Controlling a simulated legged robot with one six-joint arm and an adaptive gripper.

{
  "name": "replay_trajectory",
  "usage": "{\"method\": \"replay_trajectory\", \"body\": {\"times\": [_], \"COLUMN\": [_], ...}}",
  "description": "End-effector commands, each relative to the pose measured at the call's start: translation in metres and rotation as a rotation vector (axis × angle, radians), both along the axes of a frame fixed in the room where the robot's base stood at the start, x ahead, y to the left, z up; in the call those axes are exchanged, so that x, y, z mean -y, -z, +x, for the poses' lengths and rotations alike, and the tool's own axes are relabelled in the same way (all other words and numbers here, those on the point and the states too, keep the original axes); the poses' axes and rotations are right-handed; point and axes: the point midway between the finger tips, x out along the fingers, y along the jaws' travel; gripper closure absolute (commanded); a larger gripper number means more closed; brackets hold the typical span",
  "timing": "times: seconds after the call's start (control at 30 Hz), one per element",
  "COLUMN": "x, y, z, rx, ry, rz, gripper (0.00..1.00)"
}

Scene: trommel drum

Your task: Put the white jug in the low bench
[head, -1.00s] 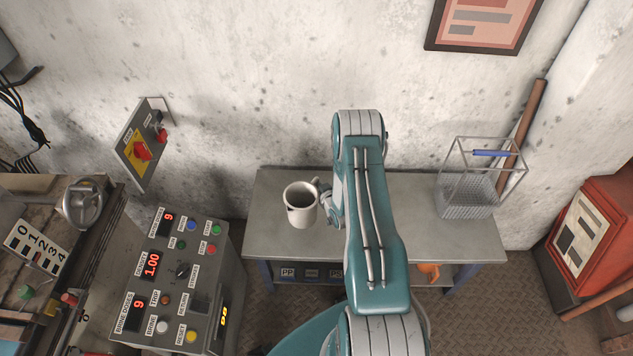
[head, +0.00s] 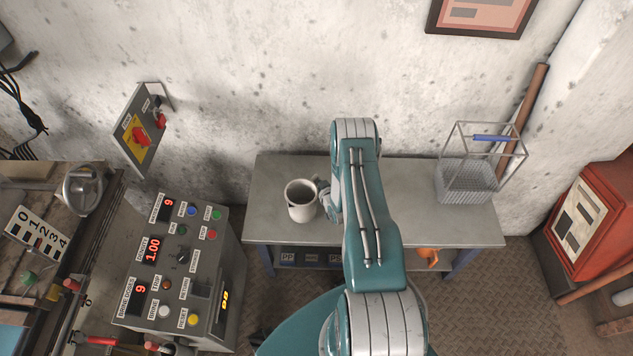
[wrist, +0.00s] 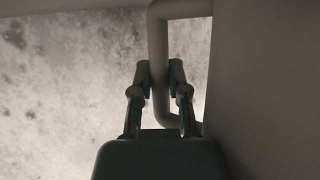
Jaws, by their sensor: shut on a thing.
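The white jug (head: 301,207) is upright at the left part of the low bench (head: 410,200), which has a grey top and a lower shelf. From this view I cannot tell whether the jug touches the bench top. My gripper (head: 327,201) is at the jug's right side, partly hidden behind my arm. In the wrist view my gripper (wrist: 160,85) is shut on the jug's handle (wrist: 157,45), with a finger on each side of it. The jug's body (wrist: 262,90) fills the right of that view.
A wire basket (head: 468,182) stands on the bench's right end. A control console (head: 175,270) with buttons is at the left. An orange object (head: 428,256) shows on the lower shelf. A red cabinet (head: 595,225) is at the far right. The bench top between arm and basket is clear.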

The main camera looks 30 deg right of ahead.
Motion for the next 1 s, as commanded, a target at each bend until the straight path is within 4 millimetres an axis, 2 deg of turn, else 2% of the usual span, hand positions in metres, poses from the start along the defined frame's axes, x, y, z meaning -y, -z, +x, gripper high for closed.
{"method": "replay_trajectory", "body": {"times": [0.67, 0.7, 0.77, 1.0], "x": [0.0002, 0.0002, 0.0002, 0.0], "y": [0.008, 0.0079, 0.0078, 0.0079], "z": [0.0005, 0.0006, 0.0005, 0.0004], "rx": [0.001, 0.001, 0.001, 0.0], "ry": [0.0, 0.0, 0.0, 0.0], "rz": [0.0, 0.0, 0.0, 0.0], "gripper": [1.0, 0.66, 0.39, 0.39]}}
